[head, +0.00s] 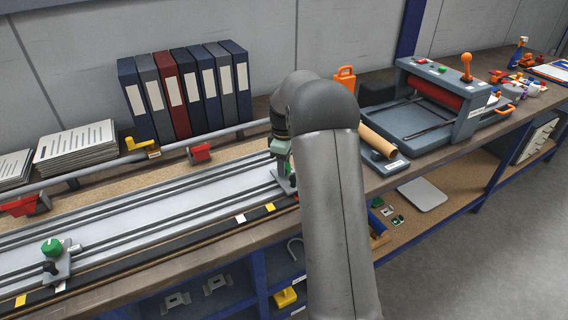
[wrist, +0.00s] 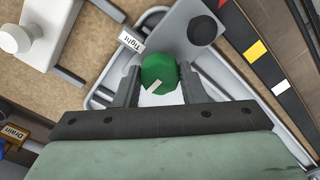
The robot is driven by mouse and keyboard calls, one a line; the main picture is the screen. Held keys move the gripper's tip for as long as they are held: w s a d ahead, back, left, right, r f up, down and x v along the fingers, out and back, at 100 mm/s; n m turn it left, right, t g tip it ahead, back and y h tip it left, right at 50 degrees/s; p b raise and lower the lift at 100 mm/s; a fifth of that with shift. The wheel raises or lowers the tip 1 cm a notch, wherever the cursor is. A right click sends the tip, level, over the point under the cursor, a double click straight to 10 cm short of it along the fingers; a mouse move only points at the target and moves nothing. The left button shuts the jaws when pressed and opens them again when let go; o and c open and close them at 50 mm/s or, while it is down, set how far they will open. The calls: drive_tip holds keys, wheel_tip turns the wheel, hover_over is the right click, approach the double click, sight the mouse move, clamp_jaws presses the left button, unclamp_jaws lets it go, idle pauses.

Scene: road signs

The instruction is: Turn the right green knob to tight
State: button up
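The right green knob (wrist: 158,68) sits between the two fingers of my gripper (wrist: 160,83) in the wrist view. The fingers straddle it with a narrow gap on each side, so my gripper looks open. A white mark on the knob points to the lower left of that view. A white label reading "Tight" (wrist: 131,41) lies to the knob's upper left. In the head view the right knob (head: 292,180) is mostly hidden below my gripper. The left green knob (head: 52,247) stands on its clamp at the rail's left end.
A long grey rail bed (head: 150,211) runs along the bench. Binders (head: 187,92) and paper stacks (head: 75,145) stand behind it. A cardboard tube (head: 378,141) and a press with a red roller (head: 436,92) are to the right. A black knob (wrist: 202,30) is close to the green one.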

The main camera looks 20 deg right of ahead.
drive_tip(key=shift+c, duration=0.9)
drive_tip(key=shift+m, duration=0.3)
drive_tip(key=m, duration=1.2)
drive_tip(key=shift+r, duration=0.1)
drive_tip(key=m, duration=0.5)
